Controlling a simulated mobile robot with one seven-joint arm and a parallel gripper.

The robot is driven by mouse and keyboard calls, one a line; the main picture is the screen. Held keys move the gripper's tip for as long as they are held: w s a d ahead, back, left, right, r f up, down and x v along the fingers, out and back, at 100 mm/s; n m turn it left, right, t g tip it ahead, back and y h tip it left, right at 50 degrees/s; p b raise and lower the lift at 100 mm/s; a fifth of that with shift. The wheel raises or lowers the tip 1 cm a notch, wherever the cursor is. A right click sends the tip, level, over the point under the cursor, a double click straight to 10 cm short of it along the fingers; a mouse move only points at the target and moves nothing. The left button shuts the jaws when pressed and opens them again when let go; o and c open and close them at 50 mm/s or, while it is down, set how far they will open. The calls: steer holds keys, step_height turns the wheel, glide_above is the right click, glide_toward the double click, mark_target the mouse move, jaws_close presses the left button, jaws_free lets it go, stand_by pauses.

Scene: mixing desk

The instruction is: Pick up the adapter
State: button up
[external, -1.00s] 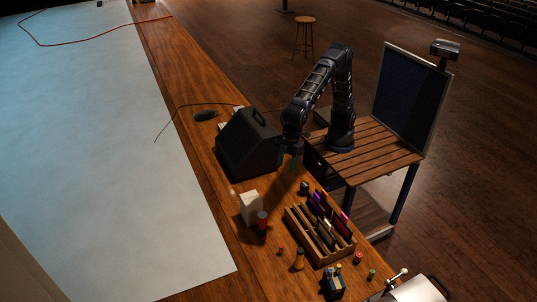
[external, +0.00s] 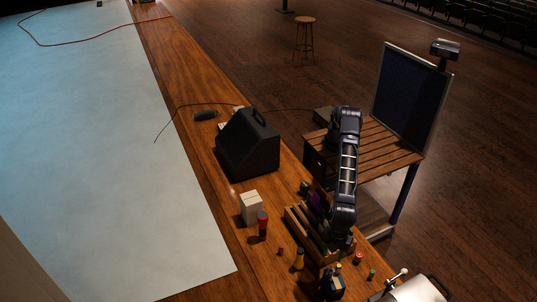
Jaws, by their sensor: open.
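My gripper (external: 338,243) is above the right part of the wooden rack, pointing down, and it is open. It hides much of the rack, and its fingertips are dark and hard to make out. I cannot tell which small thing is the adapter. Candidates on the desk are a small red piece (external: 280,251), an orange-yellow bottle-like piece (external: 298,262), a red-topped piece (external: 358,258) and a green one (external: 371,274). I see no object held in my gripper.
The slotted wooden rack (external: 297,222) is under my arm. A dark blue holder (external: 333,287) stands near the front. A white box (external: 250,207), a red-and-dark cylinder (external: 262,225) and a black speaker (external: 248,147) stand to the left.

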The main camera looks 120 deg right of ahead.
mark_target(333, 274)
steer(key=f, duration=0.4)
steer(key=a+f, duration=0.1)
steer(key=f, duration=0.1)
steer(key=shift+w, duration=0.15)
steer(key=shift+w+a+f, duration=0.15)
steer(key=shift+a+f, duration=0.05)
steer(key=shift+f, duration=1.1)
steer(key=shift+w+a+f, duration=0.1)
steer(key=shift+a+f, duration=0.1)
steer(key=shift+f, duration=1.05)
jaws_close()
